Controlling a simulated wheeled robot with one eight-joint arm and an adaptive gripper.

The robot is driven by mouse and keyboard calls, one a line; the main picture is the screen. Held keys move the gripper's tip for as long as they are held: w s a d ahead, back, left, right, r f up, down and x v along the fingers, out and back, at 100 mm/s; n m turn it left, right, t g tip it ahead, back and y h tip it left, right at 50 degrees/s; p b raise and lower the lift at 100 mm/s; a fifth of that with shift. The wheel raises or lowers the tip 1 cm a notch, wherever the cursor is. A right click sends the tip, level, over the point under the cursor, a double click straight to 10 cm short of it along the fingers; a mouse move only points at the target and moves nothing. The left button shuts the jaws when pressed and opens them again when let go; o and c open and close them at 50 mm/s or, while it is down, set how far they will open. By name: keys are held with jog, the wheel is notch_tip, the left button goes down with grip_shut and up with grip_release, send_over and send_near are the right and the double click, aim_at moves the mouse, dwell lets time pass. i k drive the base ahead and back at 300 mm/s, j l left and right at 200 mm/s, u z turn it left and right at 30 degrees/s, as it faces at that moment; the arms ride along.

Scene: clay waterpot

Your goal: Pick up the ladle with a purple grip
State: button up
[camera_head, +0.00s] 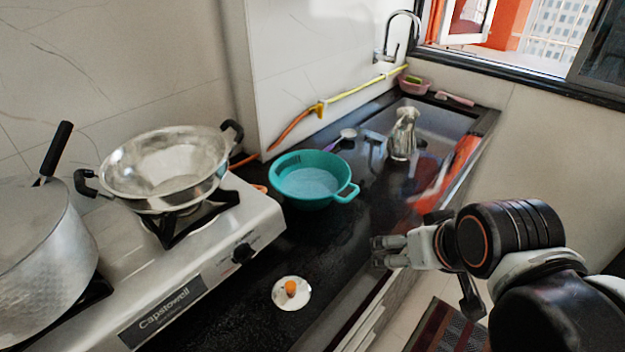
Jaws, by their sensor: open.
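A small ladle (347,134) lies on the black counter just behind the teal basin, near the wall. Its pale round bowl points to the back right. Its thin purple grip (331,146) runs down and left toward the basin's rim. My gripper (377,252) is open and empty over the front edge of the counter. It is apart from the ladle, nearer the camera and to the right, with the fingers pointing left.
The teal basin (345,196) stands between my gripper and the ladle. A clear glass jug (402,136) stands right of the ladle, near the sink (440,122). A yellow-orange hose (350,97) runs along the wall. A stove (225,255) with a wok (165,165) is at left. A white saucer (281,301) is at front.

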aim_at(346, 134)
jog(key=i+l+u, duration=0.15)
jog(key=l, duration=0.2)
jog(key=i+l+u, duration=0.35)
jog(key=l, duration=0.4)
jog(key=i+l+u, duration=0.15)
jog(key=l, duration=0.25)
jog(key=i+l+u, duration=0.15)
jog(key=l, duration=0.3)
jog(key=i+l+u, duration=0.15)
jog(key=l, duration=0.25)
jog(key=i+l+u, duration=0.2)
jog(key=l, duration=0.25)
jog(key=k, duration=0.1)
